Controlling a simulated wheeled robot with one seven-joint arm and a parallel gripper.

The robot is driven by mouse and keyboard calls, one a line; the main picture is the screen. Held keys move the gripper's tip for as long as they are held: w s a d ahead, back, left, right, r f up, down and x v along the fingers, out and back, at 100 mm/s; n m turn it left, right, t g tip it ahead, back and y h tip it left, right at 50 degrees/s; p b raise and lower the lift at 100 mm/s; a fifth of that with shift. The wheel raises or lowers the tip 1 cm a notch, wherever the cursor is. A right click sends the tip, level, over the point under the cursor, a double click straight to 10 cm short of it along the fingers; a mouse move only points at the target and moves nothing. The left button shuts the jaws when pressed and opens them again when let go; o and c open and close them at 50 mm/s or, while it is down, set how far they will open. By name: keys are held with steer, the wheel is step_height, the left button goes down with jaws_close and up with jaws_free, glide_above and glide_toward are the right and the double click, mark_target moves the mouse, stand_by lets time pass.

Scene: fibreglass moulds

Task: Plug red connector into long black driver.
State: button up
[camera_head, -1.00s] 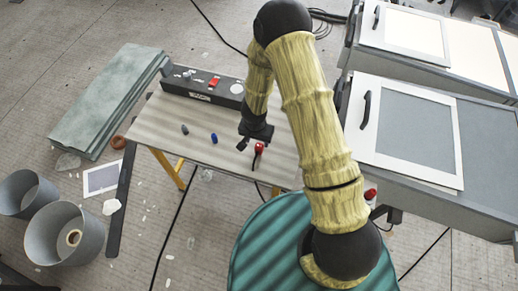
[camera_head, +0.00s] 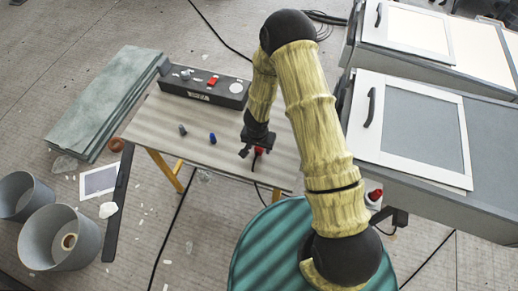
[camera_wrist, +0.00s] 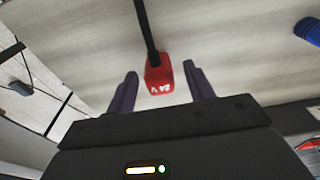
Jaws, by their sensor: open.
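The red connector (camera_wrist: 159,76) lies on the table with its black cable running away from it. In the wrist view it shows between the two open fingers of my gripper (camera_wrist: 160,90), with gaps on both sides. In the head view my gripper (camera_head: 252,146) is over the connector (camera_head: 260,150) and partly hides it. The long black driver (camera_head: 203,88) lies along the table's far edge, with a red part (camera_head: 213,80) and a grey part (camera_head: 186,74) on top. It is apart from my gripper.
A grey connector (camera_head: 182,130) and a blue connector (camera_head: 212,138) stand on the table (camera_head: 160,118). The blue one also shows in the wrist view (camera_wrist: 308,30). Grey cabinets (camera_head: 420,130) stand at the right. Buckets (camera_head: 62,238) and green boards (camera_head: 95,100) are on the left.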

steer(key=c, duration=1)
step_height(320, 180, up, 10)
steer(key=p, duration=0.7)
steer(key=w+d+n, duration=0.2)
steer(key=d+n, duration=0.2)
steer(key=d, duration=0.9)
steer(key=shift+d+r, duration=0.25)
steer(key=shift+d, duration=0.05)
